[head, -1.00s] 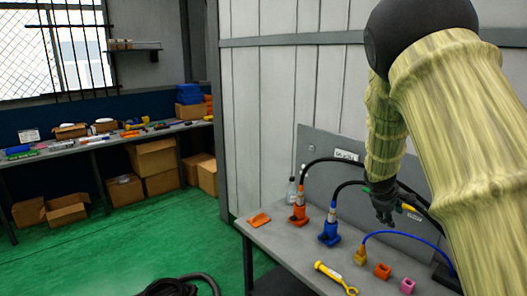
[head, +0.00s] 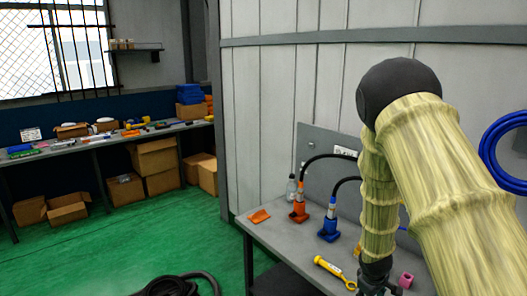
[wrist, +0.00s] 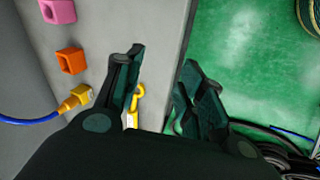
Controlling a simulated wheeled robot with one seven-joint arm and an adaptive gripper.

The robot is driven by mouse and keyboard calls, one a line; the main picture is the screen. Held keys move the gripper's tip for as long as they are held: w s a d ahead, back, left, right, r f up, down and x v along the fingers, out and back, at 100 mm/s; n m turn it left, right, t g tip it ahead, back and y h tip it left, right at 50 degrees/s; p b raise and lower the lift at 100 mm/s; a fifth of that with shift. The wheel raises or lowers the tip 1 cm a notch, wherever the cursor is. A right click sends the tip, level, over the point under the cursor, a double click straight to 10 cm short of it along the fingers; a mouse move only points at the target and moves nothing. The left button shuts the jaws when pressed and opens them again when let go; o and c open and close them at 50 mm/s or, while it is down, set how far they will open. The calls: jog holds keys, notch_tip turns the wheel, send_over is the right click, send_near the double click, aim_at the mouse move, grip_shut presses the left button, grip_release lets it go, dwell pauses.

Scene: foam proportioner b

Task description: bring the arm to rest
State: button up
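My gripper (wrist: 160,82) is open in the wrist view, its two dark fingers apart with nothing between them. It points down over the front edge of the grey table (wrist: 165,30). In the head view my gripper (head: 376,288) is low at the bottom edge, partly cut off, beside the yellow tool (head: 330,268) on the table. My arm, in a yellowish ribbed sleeve, hides part of the table's right side. In the wrist view the yellow tool (wrist: 138,100) lies partly behind a finger.
Orange (wrist: 70,60) and pink (wrist: 58,10) blocks and a yellow connector (wrist: 80,96) on a blue cable are at left in the wrist view. Orange (head: 299,212) and blue (head: 329,229) holders stand farther back. A dark hose (head: 180,284) lies on the green floor. Open floor lies left.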

jog(key=s+a+f+m+g+y+b, duration=0.15)
jog(key=s+a+f, duration=0.25)
jog(key=s+f, duration=0.6)
jog(key=s+a+f+m+y+b, duration=0.15)
jog(key=s+a+f, duration=0.25)
jog(key=s+f, duration=0.7)
jog(key=s+a+f+m, duration=0.1)
jog(key=s, duration=0.8)
jog(key=s+a+f+m+g, duration=0.1)
jog(key=s+a+m, duration=0.1)
jog(key=s, duration=0.8)
jog(key=shift+s+a+m+h+b, duration=0.2)
jog(key=shift+a+m+h+b, duration=0.05)
jog(key=shift+m+h+b, duration=0.05)
